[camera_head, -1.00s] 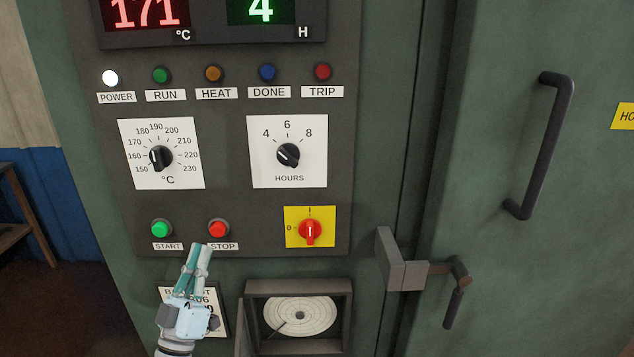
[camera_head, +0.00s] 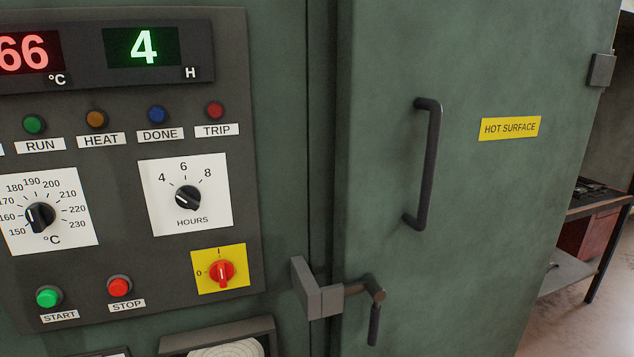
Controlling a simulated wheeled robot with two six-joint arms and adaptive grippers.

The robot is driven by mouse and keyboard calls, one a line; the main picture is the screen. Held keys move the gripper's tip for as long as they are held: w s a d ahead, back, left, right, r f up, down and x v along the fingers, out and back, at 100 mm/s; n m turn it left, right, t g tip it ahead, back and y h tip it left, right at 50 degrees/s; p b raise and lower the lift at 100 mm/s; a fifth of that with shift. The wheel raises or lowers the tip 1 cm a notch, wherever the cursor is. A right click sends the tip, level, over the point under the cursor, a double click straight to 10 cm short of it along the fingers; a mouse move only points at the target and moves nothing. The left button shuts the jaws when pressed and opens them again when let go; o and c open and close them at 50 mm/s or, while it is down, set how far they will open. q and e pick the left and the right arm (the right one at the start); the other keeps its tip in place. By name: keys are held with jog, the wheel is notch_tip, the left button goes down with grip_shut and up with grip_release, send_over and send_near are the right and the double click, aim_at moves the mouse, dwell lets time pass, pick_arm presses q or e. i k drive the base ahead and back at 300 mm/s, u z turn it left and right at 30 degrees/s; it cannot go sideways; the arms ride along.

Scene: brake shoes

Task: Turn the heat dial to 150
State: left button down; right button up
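The heat dial (camera_head: 40,216) is a black knob on a white °C plate (camera_head: 82,240) at the left of the view. The plate's scale runs from 150 to 230. The knob's white mark points left, about at 160; its exact setting is hard to read. The red temperature display (camera_head: 25,52) is cut by the left edge and shows digits ending in 66. Neither of my grippers is in view, and nothing touches the dial.
An hours dial (camera_head: 187,197), a red switch (camera_head: 222,271), a green start button (camera_head: 48,298) and a red stop button (camera_head: 119,287) share the panel. The closed door has a long handle (camera_head: 432,165) and a latch (camera_head: 320,290). A bench (camera_head: 600,205) stands at right.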

aim_at(41, 215)
jog(key=u, duration=1.5)
